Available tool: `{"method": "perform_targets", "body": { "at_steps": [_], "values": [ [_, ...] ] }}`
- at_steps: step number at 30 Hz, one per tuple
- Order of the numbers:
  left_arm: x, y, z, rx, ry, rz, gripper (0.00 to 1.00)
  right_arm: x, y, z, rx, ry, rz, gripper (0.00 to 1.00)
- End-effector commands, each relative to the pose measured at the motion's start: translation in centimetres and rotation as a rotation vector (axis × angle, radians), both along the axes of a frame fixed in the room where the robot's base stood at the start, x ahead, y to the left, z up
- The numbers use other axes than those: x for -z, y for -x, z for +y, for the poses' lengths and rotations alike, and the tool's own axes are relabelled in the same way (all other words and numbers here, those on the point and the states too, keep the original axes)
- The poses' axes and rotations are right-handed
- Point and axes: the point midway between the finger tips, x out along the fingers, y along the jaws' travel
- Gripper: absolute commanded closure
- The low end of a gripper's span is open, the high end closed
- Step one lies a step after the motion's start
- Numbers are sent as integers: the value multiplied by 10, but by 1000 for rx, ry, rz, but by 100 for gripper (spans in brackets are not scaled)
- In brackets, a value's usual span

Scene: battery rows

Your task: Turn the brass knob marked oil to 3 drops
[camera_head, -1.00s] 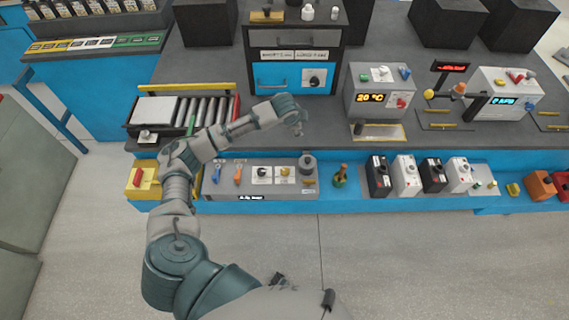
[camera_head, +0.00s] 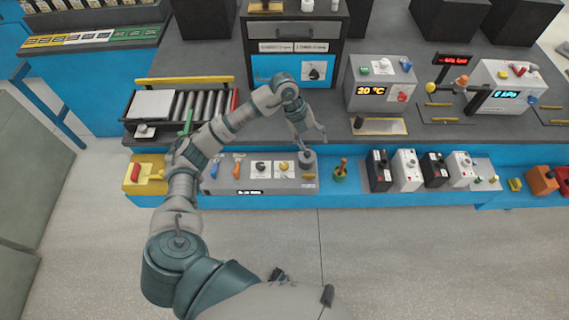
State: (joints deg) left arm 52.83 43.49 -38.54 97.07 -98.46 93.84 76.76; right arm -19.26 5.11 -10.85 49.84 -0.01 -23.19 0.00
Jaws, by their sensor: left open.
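The small brass knob (camera_head: 284,166) sits on a white plate on the grey control panel (camera_head: 225,184), at the low front shelf. Its marking and pointer are too small to read. A similar dark knob (camera_head: 261,167) is on the white plate to its left. My left gripper (camera_head: 306,149) is open and points down just right of the brass knob, over or in front of a grey round part (camera_head: 309,169) at the panel's right end. I cannot tell whether it touches that part. My right gripper is not in view.
Blue and orange levers (camera_head: 237,171) stand at the panel's left. A roller conveyor (camera_head: 203,106) lies behind left.

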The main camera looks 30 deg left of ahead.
Motion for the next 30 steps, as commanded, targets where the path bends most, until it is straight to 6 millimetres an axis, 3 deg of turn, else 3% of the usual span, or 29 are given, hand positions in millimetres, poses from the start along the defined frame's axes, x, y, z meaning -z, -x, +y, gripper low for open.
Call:
{"method": "perform_targets", "body": {
  "at_steps": [3,8,14,17,30],
  "values": [
    [14,9,52,-153,-255,91,36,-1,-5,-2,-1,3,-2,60],
    [17,17,86,-277,-416,145,36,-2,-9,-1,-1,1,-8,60],
    [38,19,89,-293,-435,156,36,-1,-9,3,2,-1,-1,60],
    [59,19,90,-291,-435,157,36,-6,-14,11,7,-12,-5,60],
    [160,19,89,-288,-432,155,36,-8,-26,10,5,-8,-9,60]
  ]
}}
